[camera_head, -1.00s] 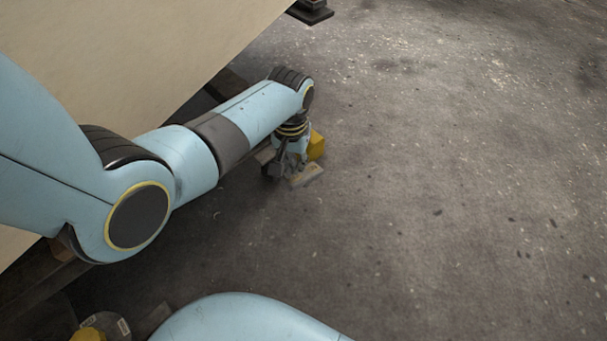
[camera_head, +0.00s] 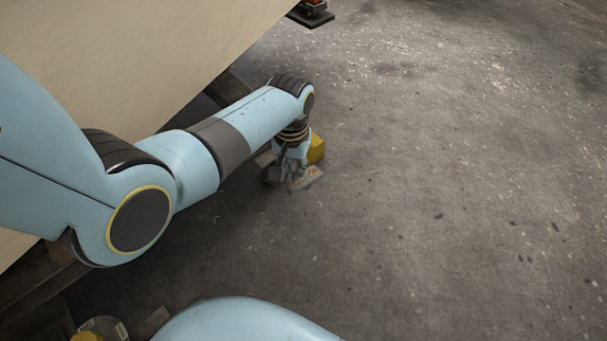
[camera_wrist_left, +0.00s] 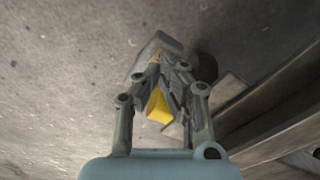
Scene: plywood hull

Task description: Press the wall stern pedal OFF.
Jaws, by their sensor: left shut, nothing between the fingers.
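The stern pedal shows as a yellow housing (camera_head: 317,147) with a grey plate (camera_head: 310,180) low on the floor beside the hull. My left gripper (camera_head: 284,178) points down at the pedal, with its fingers shut and nothing between them. In the left wrist view, the fingertips (camera_wrist_left: 167,62) overlap the near edge of the grey plate (camera_wrist_left: 158,43), and yellow (camera_wrist_left: 158,106) shows between the finger links. I cannot tell whether the fingertips touch the plate. Any OFF marking is too small to read. My right gripper is out of view.
The pale plywood hull (camera_head: 130,60) rises on the left, with dark timbers (camera_head: 30,285) under it. A dark block (camera_head: 311,15) stands at the top. A yellow-topped object (camera_head: 88,335) is at the lower left. The concrete floor (camera_head: 470,200) to the right is open.

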